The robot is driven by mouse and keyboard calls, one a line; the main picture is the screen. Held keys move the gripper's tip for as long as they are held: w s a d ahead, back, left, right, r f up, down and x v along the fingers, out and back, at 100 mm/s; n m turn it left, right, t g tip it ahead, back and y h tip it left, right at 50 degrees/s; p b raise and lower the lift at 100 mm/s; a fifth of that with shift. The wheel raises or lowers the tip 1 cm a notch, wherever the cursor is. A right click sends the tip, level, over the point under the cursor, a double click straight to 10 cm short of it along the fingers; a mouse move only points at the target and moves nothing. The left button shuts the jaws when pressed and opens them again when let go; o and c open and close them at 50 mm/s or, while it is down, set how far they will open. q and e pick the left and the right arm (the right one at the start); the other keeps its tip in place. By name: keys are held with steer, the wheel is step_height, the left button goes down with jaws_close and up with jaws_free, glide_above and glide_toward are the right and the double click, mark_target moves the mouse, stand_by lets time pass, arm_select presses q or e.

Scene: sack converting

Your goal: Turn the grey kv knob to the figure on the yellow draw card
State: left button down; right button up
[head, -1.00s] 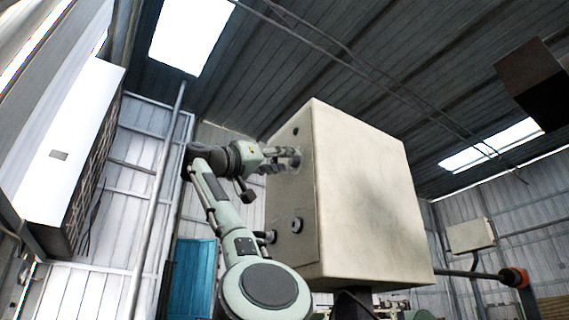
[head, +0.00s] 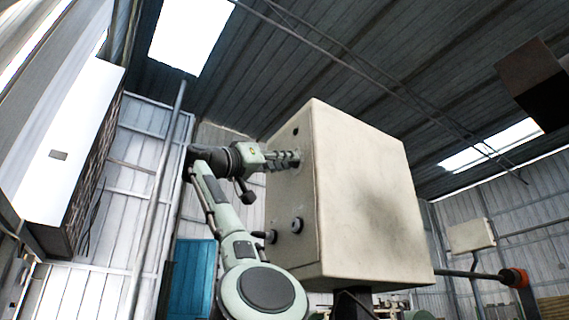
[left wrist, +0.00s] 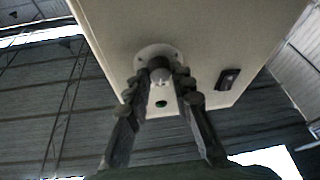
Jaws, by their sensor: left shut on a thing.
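The grey knob (left wrist: 160,70) sits on a pale round plate on the face of a cream cabinet (head: 360,200). In the left wrist view the knob is between my left gripper's fingers (left wrist: 162,76), which are shut on it from both sides. In the head view my left gripper (head: 294,160) reaches the cabinet's left face near its top, and its fingers hide the knob. No figures around the knob can be read. The yellow draw card is not seen in either view. My right gripper is not in view.
A small dark-green round fitting (left wrist: 161,104) and a black rocker-like part (left wrist: 228,79) are on the same face near the knob. Lower on that face is another round control (head: 297,225). A blue door (head: 193,275) stands behind my arm.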

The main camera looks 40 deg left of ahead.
arm_select(q)
steer(key=shift+w+a+m+g+h+p, duration=0.1)
steer(key=shift+m+g+h+p, duration=0.25)
steer(key=shift+m+h, duration=0.75)
steer(key=shift+a+m+g+h+p, duration=0.1)
steer(key=shift+m+g+h+p, duration=0.25)
steer(key=shift+m, duration=1.5)
steer(key=shift+w+m+g+h+p, duration=0.15)
steer(key=shift+m+g+h, duration=0.15)
steer(key=shift+m+h, duration=0.85)
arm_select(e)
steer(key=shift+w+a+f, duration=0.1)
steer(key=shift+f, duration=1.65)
arm_select(q)
steer(key=shift+s+m+y, duration=0.15)
steer(key=shift+m+y, duration=0.15)
steer(key=c, duration=1.3)
jaws_free()
steer(key=v, duration=1.2)
